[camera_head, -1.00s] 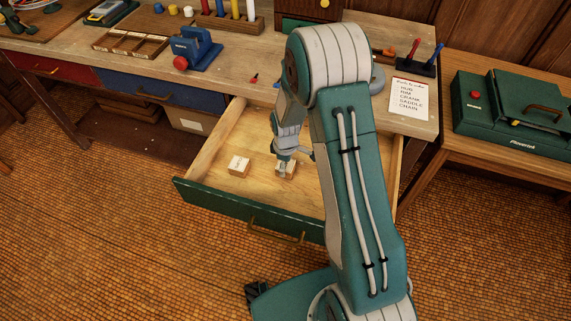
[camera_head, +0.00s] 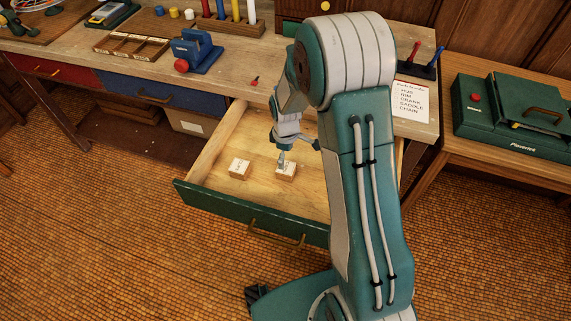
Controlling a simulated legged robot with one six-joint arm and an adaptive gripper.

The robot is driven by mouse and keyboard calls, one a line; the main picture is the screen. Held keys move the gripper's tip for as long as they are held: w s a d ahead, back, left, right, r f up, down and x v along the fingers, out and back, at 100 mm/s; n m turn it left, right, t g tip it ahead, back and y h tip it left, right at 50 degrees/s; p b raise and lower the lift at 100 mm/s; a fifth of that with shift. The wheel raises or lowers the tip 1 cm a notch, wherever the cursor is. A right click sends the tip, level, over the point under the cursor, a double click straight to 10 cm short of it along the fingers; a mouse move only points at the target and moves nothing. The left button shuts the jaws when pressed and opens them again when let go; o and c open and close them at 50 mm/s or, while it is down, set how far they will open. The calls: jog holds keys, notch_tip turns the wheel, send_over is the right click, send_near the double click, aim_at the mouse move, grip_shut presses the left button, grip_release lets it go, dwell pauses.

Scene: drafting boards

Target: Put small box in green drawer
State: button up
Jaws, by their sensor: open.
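The green drawer (camera_head: 262,225) is pulled out below the bench, and its pale wooden floor is in view. Two small light boxes lie in it: a left box (camera_head: 239,169) and a right box (camera_head: 287,173), side by side with a gap between them. Each has a white top with marks too small to read. My gripper (camera_head: 283,161) is open, pointing down just above the right box. I cannot tell whether a fingertip still touches that box. My arm hides the right part of the drawer.
The workbench (camera_head: 130,60) holds a blue vise (camera_head: 196,50), a divided tray (camera_head: 131,43) and a paper list (camera_head: 413,101). A blue drawer (camera_head: 160,92) and a red drawer (camera_head: 55,69) are shut. A green case (camera_head: 515,110) stands on the right table.

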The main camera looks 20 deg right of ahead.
notch_tip(320, 180, up, 6)
notch_tip(320, 180, up, 16)
jog(key=m+t, duration=0.3)
jog(key=m, duration=0.2)
send_over(286, 167)
jog(key=s, duration=1)
jog(key=s+r+m+t, duration=0.1)
jog(key=s+r+m, duration=0.2)
jog(key=s, duration=0.3)
jog(key=s+r+m+t, duration=0.1)
jog(key=s+r+m, duration=0.2)
jog(key=s, duration=0.4)
jog(key=shift+s+r+t, duration=0.25)
jog(key=shift+r+t, duration=0.05)
